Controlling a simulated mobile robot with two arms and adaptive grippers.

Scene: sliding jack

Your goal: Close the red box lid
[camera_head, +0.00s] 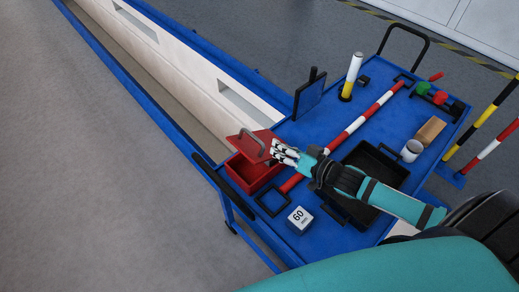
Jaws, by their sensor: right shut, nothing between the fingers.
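The red box (247,174) stands at the left end of the blue cart top. Its red lid (262,147) is raised and tilted, with a dark handle on it. My right gripper (276,151) is shut and empty, with its fingertips at the right side of the lid. I cannot tell whether the fingertips touch the lid. The right arm comes in from the lower right, over the cart. My left gripper is not in view.
The blue cart (330,244) carries a red-and-white bar (351,128), a black tray (388,165), a white cup (411,150), a box marked 60 (299,219) and a yellow-and-white cylinder (351,76). A white-and-blue barrier (200,75) runs behind the red box.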

